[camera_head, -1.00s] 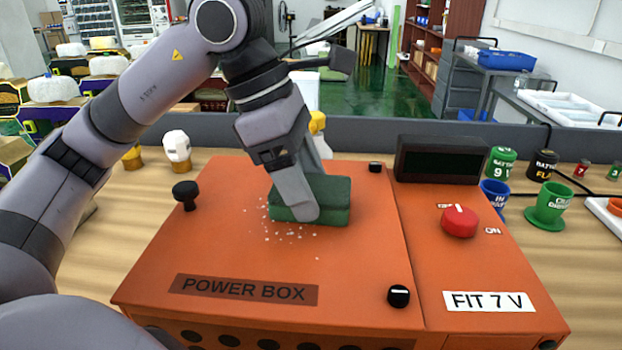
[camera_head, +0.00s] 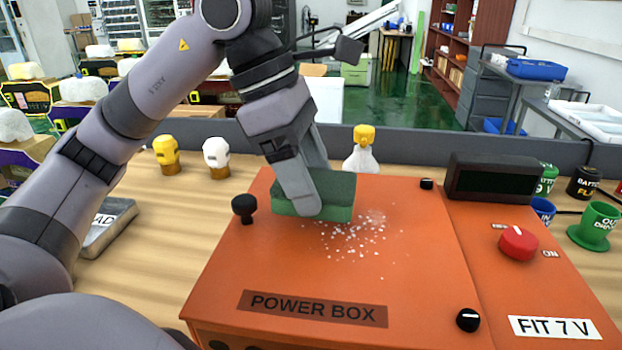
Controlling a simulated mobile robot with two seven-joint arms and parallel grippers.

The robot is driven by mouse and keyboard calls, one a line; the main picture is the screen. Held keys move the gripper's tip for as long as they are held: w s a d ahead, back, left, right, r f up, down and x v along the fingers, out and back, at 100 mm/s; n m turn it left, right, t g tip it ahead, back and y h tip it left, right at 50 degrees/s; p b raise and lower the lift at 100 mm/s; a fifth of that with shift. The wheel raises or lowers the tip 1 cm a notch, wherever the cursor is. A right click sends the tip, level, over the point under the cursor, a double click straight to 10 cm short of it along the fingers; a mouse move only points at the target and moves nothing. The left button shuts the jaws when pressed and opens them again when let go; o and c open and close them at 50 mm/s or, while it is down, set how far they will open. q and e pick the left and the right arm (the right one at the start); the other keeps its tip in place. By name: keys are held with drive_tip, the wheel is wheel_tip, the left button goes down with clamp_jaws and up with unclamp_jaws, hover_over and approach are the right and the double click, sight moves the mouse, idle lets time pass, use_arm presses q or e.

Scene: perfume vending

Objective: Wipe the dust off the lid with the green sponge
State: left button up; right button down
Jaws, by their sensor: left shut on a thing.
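The orange power box lid (camera_head: 290,265) lies in the middle of the head view, labelled POWER BOX. White dust specks (camera_head: 362,236) are scattered on its upper middle part. My left gripper (camera_head: 305,208) is shut on the green sponge (camera_head: 338,198) and holds it at the back part of the lid, just behind and left of the specks. I cannot tell whether the sponge touches the lid. The gripper hides part of the sponge. My right gripper is not in view.
A black knob (camera_head: 243,208) stands on the lid's left and another (camera_head: 468,320) at its front right. A red dial (camera_head: 518,243) and dark display (camera_head: 505,177) are on the right. Yellow and white heads (camera_head: 216,152) and a white bottle (camera_head: 362,158) stand behind.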

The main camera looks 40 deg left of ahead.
use_arm(q)
wheel_tip(320, 180, up, 2)
drive_tip(key=shift+a+p, duration=0.1)
drive_tip(key=shift+p, duration=0.5)
wheel_tip(320, 180, up, 3)
drive_tip(key=shift+p, duration=1.2)
drive_tip(key=shift+r, duration=0.2)
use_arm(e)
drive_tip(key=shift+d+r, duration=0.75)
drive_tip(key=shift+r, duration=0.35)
use_arm(q)
drive_tip(key=shift+w, duration=0.1)
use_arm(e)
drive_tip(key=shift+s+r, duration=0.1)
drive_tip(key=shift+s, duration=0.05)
